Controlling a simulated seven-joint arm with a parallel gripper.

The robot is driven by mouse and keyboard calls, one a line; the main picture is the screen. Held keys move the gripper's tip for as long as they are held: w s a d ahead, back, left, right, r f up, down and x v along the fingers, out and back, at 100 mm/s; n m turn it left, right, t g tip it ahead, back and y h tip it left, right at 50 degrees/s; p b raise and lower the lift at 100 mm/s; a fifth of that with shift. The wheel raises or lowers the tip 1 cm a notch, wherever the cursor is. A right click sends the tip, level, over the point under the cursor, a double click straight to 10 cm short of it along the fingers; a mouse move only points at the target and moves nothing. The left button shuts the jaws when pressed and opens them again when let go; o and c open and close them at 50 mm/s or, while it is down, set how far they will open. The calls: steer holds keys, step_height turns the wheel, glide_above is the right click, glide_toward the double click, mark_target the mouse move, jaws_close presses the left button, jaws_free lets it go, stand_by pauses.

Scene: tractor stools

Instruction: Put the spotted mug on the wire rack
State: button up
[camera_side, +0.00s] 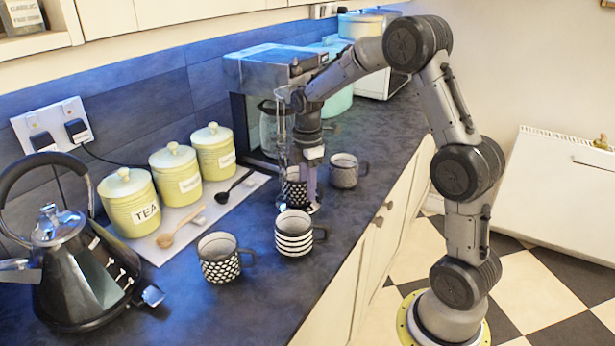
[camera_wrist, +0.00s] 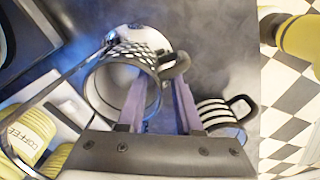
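The spotted mug (camera_side: 296,193), dark with small white spots, is under my gripper (camera_side: 309,178) in the side view. It also shows in the wrist view (camera_wrist: 134,53), tilted in the picture, with its handle at the upper right. My gripper (camera_wrist: 158,88) has its fingers apart there, one over the mug's opening and the other outside near the handle. I see a gap between fingers and wall. The wire rack (camera_side: 282,125) is a thin chrome stand rising beside the mug. A shiny round base shows below the mug; I cannot tell if the mug rests on it.
A striped mug (camera_side: 293,235), a diamond-patterned mug (camera_side: 220,266) and a plain grey mug (camera_side: 343,175) stand nearby. A coffee machine (camera_side: 262,72) is behind. Yellow canisters (camera_side: 173,176) stand on a pale board; a kettle (camera_side: 82,270) is front left.

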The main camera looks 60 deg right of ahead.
mark_target(308, 202)
step_height(308, 202, up, 11)
steer(key=shift+r, duration=0.1)
steer(key=s+a+r+m+t, duration=0.3)
steer(key=s+a+r+m, duration=0.2)
steer(key=s+a, duration=0.45)
steer(key=s+a+f+m+t, duration=0.1)
steer(key=s+a+f+m, duration=0.1)
steer(key=s, duration=0.4)
steer(key=s+a+f+m+t, duration=0.1)
steer(key=s+a+f+m, duration=0.1)
steer(key=s+m, duration=0.3)
steer(key=shift+s+a+f+t, duration=0.15)
steer(key=shift+s+a+t, duration=0.15)
steer(key=shift+s+a, duration=0.45)
